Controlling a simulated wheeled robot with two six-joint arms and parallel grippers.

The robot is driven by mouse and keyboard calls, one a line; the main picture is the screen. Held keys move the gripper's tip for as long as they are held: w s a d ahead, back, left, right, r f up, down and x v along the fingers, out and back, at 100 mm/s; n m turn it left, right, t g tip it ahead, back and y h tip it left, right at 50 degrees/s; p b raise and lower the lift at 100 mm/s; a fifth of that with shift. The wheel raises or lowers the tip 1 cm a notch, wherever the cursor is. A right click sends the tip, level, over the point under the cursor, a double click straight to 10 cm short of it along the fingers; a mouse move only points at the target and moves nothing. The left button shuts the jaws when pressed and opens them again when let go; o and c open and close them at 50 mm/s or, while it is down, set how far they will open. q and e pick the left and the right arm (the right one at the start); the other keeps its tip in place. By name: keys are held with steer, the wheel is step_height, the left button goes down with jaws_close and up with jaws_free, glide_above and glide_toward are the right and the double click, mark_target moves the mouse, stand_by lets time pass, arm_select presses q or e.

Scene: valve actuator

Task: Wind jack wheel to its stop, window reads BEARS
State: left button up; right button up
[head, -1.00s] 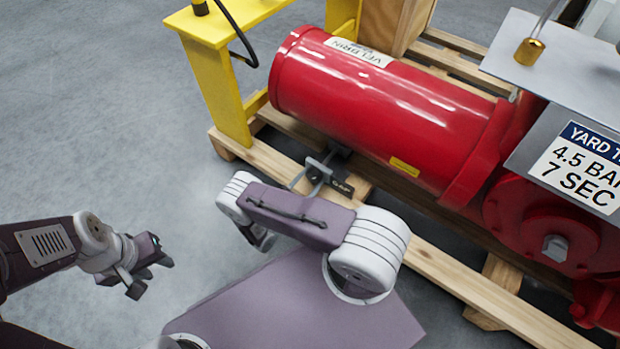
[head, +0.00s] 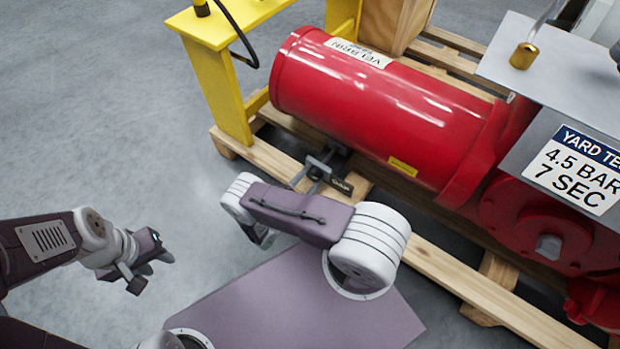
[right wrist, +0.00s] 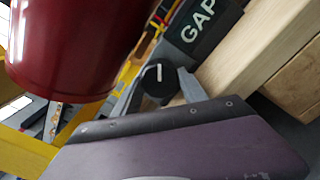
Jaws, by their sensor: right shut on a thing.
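A black round knob with a white line (right wrist: 158,80), seemingly the jack wheel, sits between the grey fingers of my right gripper (right wrist: 160,92), which is shut on it. Beside it a dark plate (right wrist: 198,28) shows white letters reading GAP. In the head view this dark plate (head: 342,185) is small and its letters are too small to read. My right gripper (head: 312,172) is there below the red cylinder (head: 365,100), partly hidden by my arm. My left gripper (head: 148,268) hangs over bare floor, apart from everything; its finger gap is unclear.
The cylinder lies over a wooden pallet (head: 455,280) beside a yellow stand (head: 222,95). At the right are a sign panel (head: 575,170) reading 4.5 BAR, 7 SEC and a brass fitting (head: 522,56). The grey floor at the left is clear.

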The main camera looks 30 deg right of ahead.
steer(key=o, duration=1.4)
steer(key=shift+c, duration=0.2)
steer(key=shift+f+n+b, duration=0.25)
steer(key=shift+n+b, duration=0.35)
steer(key=shift+n, duration=0.2)
steer(key=n, duration=0.2)
steer(key=n+b, duration=0.2)
steer(key=n, duration=0.1)
steer(key=shift+s+a+r+n, duration=0.1)
steer(key=shift+a+r+n, duration=0.1)
steer(key=shift+a+n, duration=0.1)
steer(key=p+v, duration=0.4)
steer(key=v, duration=0.4)
steer(key=s+r+m+g+y+p, duration=0.2)
steer(key=r+m+g+p, duration=0.3)
steer(key=r+p, duration=0.6)
steer(key=s+r+m+g+y+p, duration=0.3)
steer(key=r+p, duration=0.8)
steer(key=r, duration=0.9)
steer(key=shift+d+m+g+y, duration=0.3)
steer(key=shift+m+g+y, duration=0.5)
steer(key=shift+m+g, duration=0.25)
